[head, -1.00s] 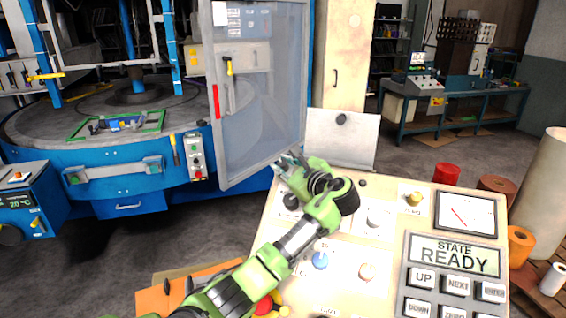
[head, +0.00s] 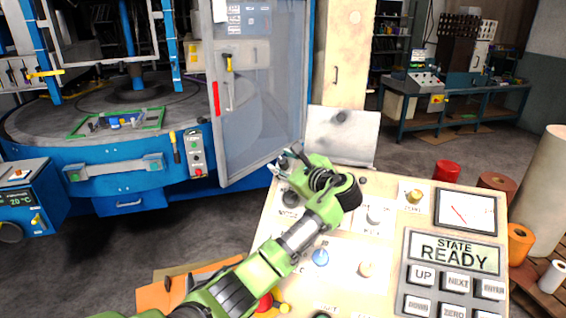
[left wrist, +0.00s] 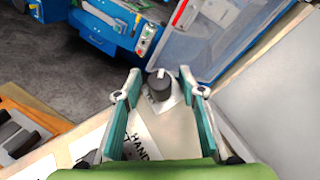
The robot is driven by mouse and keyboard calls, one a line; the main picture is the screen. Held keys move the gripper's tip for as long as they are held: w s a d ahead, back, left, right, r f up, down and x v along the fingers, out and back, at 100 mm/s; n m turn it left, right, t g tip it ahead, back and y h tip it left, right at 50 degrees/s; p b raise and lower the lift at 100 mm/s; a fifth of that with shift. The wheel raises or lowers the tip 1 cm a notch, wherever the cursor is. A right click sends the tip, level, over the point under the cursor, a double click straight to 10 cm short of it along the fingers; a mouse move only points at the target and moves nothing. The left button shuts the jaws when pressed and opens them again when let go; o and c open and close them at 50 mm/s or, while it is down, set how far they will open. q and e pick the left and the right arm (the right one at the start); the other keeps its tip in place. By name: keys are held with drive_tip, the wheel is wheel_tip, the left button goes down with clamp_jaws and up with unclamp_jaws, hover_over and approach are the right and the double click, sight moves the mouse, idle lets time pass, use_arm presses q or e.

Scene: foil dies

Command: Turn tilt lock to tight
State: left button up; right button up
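My left gripper (head: 283,165) reaches over the upper left of the cream control panel (head: 335,250). Its two teal fingers stand apart in the left wrist view (left wrist: 159,79). A dark round knob with a pale pointer line (left wrist: 158,86) shows between the fingertips, with visible space on both sides. A dark knob (head: 291,198) also shows just below the fingers in the head view. I cannot read a label that names either one as the tilt lock. Large "HAND" lettering (left wrist: 143,140) lies between the fingers. My right gripper is not in view.
The panel has a blue knob (head: 320,257), a brass knob (head: 414,196), a gauge (head: 466,213) and a display reading "READY" (head: 454,253). A pale sheet (head: 343,145) stands behind it. The blue machine's clear door (head: 260,100) is close beyond the gripper.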

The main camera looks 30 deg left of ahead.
use_arm(q)
drive_tip(key=v, duration=1.1)
drive_tip(key=shift+d, duration=0.4)
drive_tip(key=shift+s, duration=0.1)
